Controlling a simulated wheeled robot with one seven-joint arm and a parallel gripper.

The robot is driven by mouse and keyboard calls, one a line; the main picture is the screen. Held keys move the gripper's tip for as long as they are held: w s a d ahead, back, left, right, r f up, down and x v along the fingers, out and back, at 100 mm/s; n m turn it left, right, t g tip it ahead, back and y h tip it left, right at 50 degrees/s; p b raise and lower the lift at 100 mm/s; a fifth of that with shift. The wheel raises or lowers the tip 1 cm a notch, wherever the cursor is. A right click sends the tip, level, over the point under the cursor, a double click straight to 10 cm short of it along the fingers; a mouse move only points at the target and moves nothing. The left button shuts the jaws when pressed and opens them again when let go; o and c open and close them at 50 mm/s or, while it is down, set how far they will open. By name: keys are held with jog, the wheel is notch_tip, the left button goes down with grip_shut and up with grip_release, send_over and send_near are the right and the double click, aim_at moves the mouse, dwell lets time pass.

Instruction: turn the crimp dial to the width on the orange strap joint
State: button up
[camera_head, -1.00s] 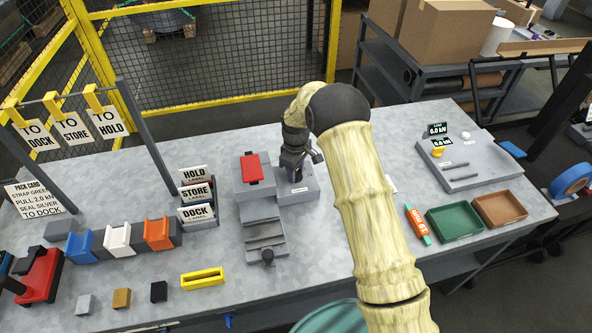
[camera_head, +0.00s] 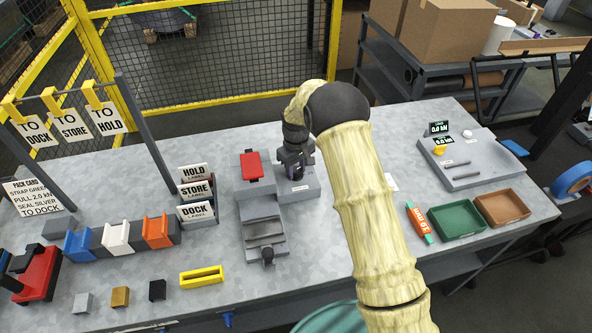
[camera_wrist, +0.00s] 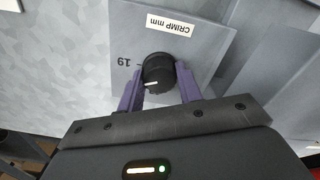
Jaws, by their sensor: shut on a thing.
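The crimp dial (camera_wrist: 158,70) is a black round knob on a grey block under a "CRIMP mm" label (camera_wrist: 170,24). My gripper (camera_wrist: 160,92) is shut on it, one purple finger on each side. The knob's white mark (camera_wrist: 152,84) points to the lower left in the wrist view, away from the printed "19" (camera_wrist: 124,62) and its tick. My gripper hides any other numbers. In the head view, my gripper (camera_head: 295,172) is over the grey dial block (camera_head: 309,188). The orange strap joint (camera_head: 419,220), with teal ends, lies right of my arm; its small print is hard to read.
A grey press with a red top (camera_head: 252,166) stands close left of the dial block. A green tray (camera_head: 457,236) and a brown tray (camera_head: 524,208) are at the right. A label rack (camera_head: 184,190) and coloured holders (camera_head: 118,252) are at the left. Bare bench lies front centre.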

aim_at(296, 169)
jog(key=m, duration=0.5)
jog(key=shift+b, duration=0.35)
jog(key=o, duration=1)
jog(key=shift+r, duration=0.1)
notch_tip(296, 169, up, 17)
jog(key=b, duration=0.2)
jog(key=shift+r+b, duration=0.15)
jog(key=shift+b, duration=0.2)
